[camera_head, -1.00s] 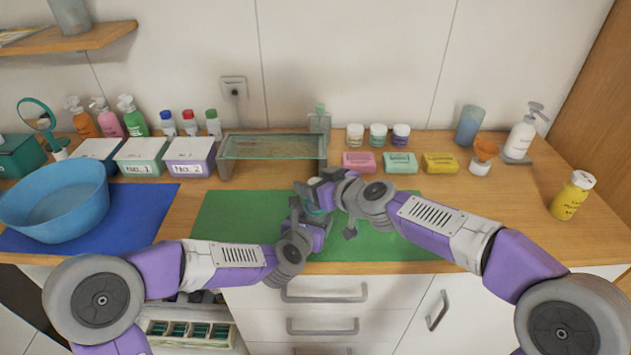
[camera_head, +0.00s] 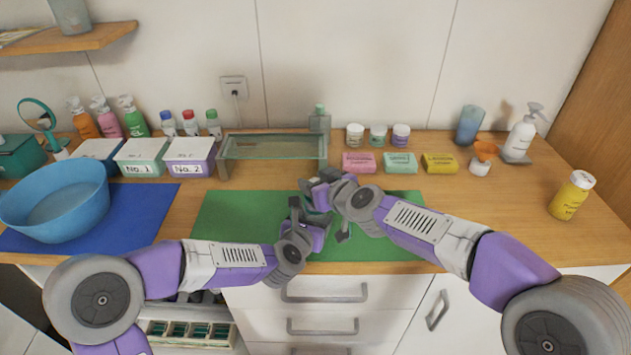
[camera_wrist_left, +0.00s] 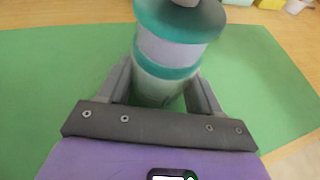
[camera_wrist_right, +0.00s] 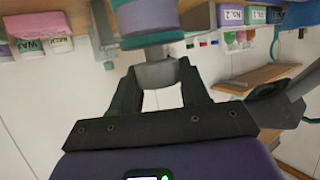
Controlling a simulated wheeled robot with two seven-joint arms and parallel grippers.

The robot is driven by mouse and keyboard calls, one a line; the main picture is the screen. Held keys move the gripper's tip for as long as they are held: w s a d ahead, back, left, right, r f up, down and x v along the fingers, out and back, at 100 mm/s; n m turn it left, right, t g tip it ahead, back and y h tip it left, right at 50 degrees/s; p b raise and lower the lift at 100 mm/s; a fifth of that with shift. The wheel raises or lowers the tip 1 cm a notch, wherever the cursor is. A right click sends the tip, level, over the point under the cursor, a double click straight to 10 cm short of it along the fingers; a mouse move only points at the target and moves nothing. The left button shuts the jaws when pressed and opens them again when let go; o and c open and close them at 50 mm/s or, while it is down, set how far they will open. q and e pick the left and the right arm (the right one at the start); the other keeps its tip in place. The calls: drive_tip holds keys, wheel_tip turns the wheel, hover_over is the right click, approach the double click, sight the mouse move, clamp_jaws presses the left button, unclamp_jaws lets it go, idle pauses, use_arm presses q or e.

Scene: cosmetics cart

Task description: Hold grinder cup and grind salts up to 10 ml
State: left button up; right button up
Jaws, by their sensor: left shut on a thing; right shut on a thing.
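The grinder cup is a cylinder with teal and lavender bands and a paler lower part. It stands between the fingers of my left gripper (camera_head: 311,216), and its banded side (camera_wrist_left: 168,52) shows in the left wrist view. My left gripper is shut on this lower part, above the green mat (camera_head: 228,213). My right gripper (camera_head: 324,200) is directly above the left one, shut on a grey knob (camera_wrist_right: 158,73) at the grinder's top. In the head view the grippers hide most of the grinder. The salt level inside cannot be read.
A glass-topped rack (camera_head: 270,147) stands behind the mat. Soap bars (camera_head: 400,163) and small jars (camera_head: 378,136) are behind right. A blue basin (camera_head: 60,215) is at left, and a yellow bottle (camera_head: 571,197) at far right. The mat's right part is clear.

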drive_tip(key=shift+s+a+f+m+t+h, duration=0.15)
drive_tip(key=shift+f+m+t+h, duration=0.15)
drive_tip(key=shift+m+h, duration=0.25)
drive_tip(key=shift+r+m+h, duration=0.15)
drive_tip(key=shift+m+h, duration=0.1)
drive_tip(key=shift+h, duration=0.2)
drive_tip(key=o, duration=1)
drive_tip(key=shift+d, duration=0.2)
drive_tip(key=shift+r, duration=0.1)
drive_tip(key=shift+t, duration=0.3)
drive_tip(key=shift+s+d+r, duration=0.15)
drive_tip(key=shift+s+r, duration=0.2)
drive_tip(key=shift+v, duration=5.4)
drive_tip(key=shift+d+f, duration=0.1)
